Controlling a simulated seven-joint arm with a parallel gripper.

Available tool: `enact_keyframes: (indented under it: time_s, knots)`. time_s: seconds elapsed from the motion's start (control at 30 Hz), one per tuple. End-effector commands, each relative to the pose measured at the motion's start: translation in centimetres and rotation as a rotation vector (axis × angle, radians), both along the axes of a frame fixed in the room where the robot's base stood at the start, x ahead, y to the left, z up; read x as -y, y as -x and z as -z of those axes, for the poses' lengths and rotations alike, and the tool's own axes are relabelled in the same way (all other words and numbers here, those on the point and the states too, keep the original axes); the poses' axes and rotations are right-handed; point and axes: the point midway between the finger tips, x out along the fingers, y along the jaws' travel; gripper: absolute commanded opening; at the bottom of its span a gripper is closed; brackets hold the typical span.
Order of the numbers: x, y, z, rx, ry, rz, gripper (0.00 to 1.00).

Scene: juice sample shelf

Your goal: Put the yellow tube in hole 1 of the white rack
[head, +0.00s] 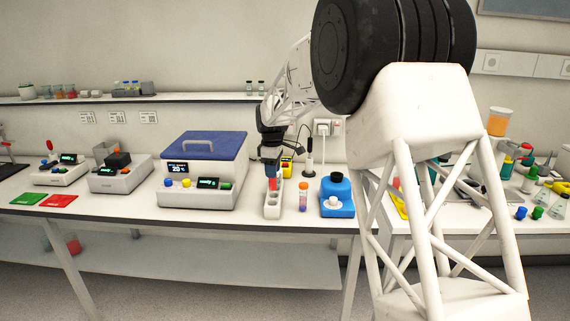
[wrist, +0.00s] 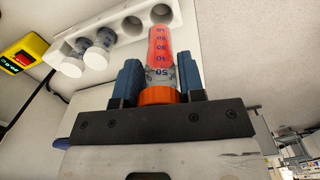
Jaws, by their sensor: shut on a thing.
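My gripper (head: 270,166) is shut on a tube with an orange cap (wrist: 157,96) and red-orange contents (wrist: 160,45); no clearly yellow tube shows. In the wrist view the blue fingers (wrist: 158,84) clasp it near the cap. The white rack (head: 272,210) stands on the bench below my gripper and also shows in the wrist view (wrist: 178,22). The tube's far end overlaps a rack hole; I cannot tell whether it is inside. Another hole (wrist: 131,25) beside it looks empty. Two clear tubes with white ends (wrist: 98,60) show at the rack's other end. Hole numbers are not readable.
A small purple and orange tube (head: 303,198) stands right of the rack, then a blue bottle (head: 338,197). A yellow device (head: 287,165) is behind the rack. A blue-lidded white box (head: 200,170) stands to the left. The bench front between box and rack is clear.

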Motion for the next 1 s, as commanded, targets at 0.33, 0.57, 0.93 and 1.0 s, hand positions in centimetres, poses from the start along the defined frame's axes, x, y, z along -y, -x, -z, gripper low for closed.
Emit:
enact_keyframes:
  time_s: [0.33,0.57,0.93,1.0]
  knots:
    - [-0.3,0.2,0.0,0.001,0.0,0.001,0.08]
    - [-0.3,0.2,0.2,0.001,0.0,0.0,0.08]
    - [-0.3,0.2,1.4,0.0,0.0,0.0,0.08]
    - [-0.3,0.2,1.7,0.0,0.0,0.0,0.08]
